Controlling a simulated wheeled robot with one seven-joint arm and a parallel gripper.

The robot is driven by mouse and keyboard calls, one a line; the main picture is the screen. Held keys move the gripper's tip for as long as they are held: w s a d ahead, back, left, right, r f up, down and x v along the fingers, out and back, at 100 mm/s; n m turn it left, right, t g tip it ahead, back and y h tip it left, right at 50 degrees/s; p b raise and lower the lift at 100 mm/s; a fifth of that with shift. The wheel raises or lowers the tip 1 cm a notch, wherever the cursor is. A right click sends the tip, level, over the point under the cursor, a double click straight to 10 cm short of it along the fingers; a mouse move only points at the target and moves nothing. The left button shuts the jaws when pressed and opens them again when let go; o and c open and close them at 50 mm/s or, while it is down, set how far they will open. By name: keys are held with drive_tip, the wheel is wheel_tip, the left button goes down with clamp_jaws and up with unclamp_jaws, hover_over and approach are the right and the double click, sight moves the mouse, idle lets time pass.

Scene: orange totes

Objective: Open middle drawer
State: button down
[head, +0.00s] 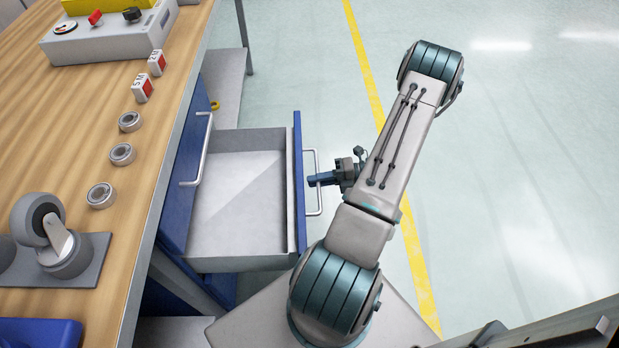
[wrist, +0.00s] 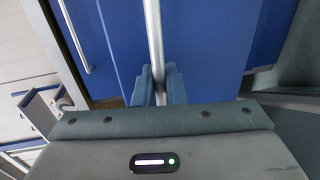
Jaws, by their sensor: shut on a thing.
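The middle drawer (head: 240,208) is pulled well out from under the workbench in the head view. Its inside is grey and looks empty, and its front is blue. My gripper (head: 313,180) is at the outer side of the drawer front, shut on the silver bar handle (head: 319,205). In the wrist view, the handle (wrist: 153,40) runs between the two blue fingers of my gripper (wrist: 158,85), in front of the blue drawer front (wrist: 215,45). The finger pads' contact with the bar is partly hidden.
Another blue front with a silver handle (head: 203,150) stays flush with the bench. The wooden benchtop (head: 70,130) holds several metal rings, a caster (head: 50,235), two small red-and-white boxes and a control box (head: 110,35). Open floor (head: 500,150) with a yellow line lies to the right.

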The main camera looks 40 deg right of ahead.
drive_tip(key=shift+s+d, duration=0.35)
drive_tip(key=shift+d, duration=0.05)
drive_tip(key=c, duration=1.6)
unclamp_jaws()
drive_tip(key=shift+c, duration=0.2)
drive_tip(key=v, duration=1.4)
drive_tip(key=shift+w, duration=0.1)
